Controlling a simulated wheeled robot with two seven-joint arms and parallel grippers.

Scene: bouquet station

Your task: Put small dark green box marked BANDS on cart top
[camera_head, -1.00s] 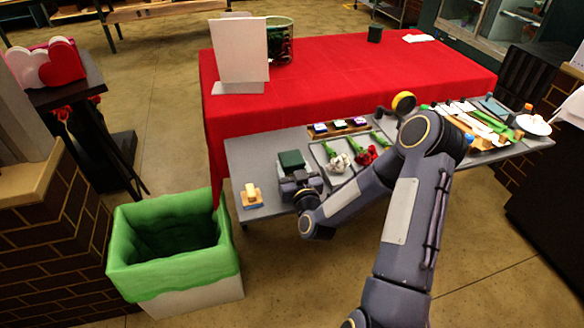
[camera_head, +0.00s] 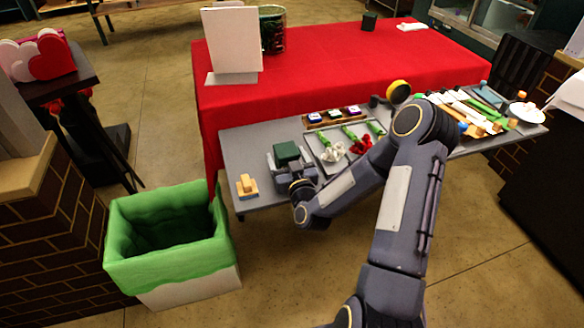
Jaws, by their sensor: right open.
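A small dark green box (camera_head: 287,152) sits on the grey cart top (camera_head: 245,146), toward its left end. Its marking is too small to read. My right gripper (camera_head: 288,162) is open at the near side of this box, its fingers close around the box's sides. I cannot tell whether they touch it. Another small dark green box or pot (camera_head: 369,21) stands far back on the red-covered table. My left gripper is out of view.
A yellow and blue block (camera_head: 247,186) lies left of the gripper. A tray with flowers (camera_head: 333,152) lies close on the right, tools (camera_head: 470,112) farther right. The red table (camera_head: 330,70) adjoins behind. A green-lined bin (camera_head: 172,235) stands at front left.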

